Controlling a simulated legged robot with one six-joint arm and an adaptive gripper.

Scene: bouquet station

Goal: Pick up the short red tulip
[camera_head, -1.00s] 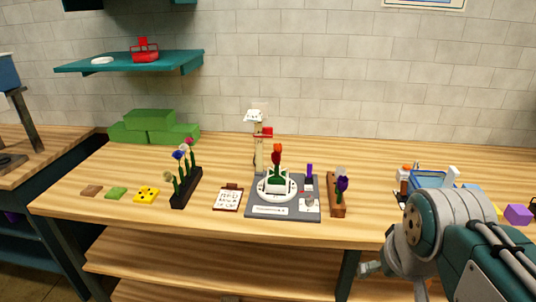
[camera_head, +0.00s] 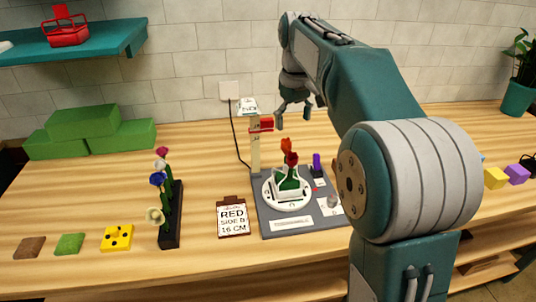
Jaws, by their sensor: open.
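A dark red flower head (camera_head: 292,159) and an orange-red one (camera_head: 286,144) rise close together on green stems from a white holder (camera_head: 290,194) on a round white disc. The dark red head sits lower in the picture; I cannot tell the true stem lengths. My gripper (camera_head: 293,119) is open and empty, pointing down above and apart from the flower heads. It is beside the pale measuring post (camera_head: 255,150), to the right of its red marker (camera_head: 262,125).
A dark grey base (camera_head: 268,226) carries the disc and the post. A black rack (camera_head: 171,227) of several flowers stands left. Green blocks (camera_head: 84,121) are at the back left. A purple piece (camera_head: 317,162) stands right of the tulips. My arm hides much of the right side.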

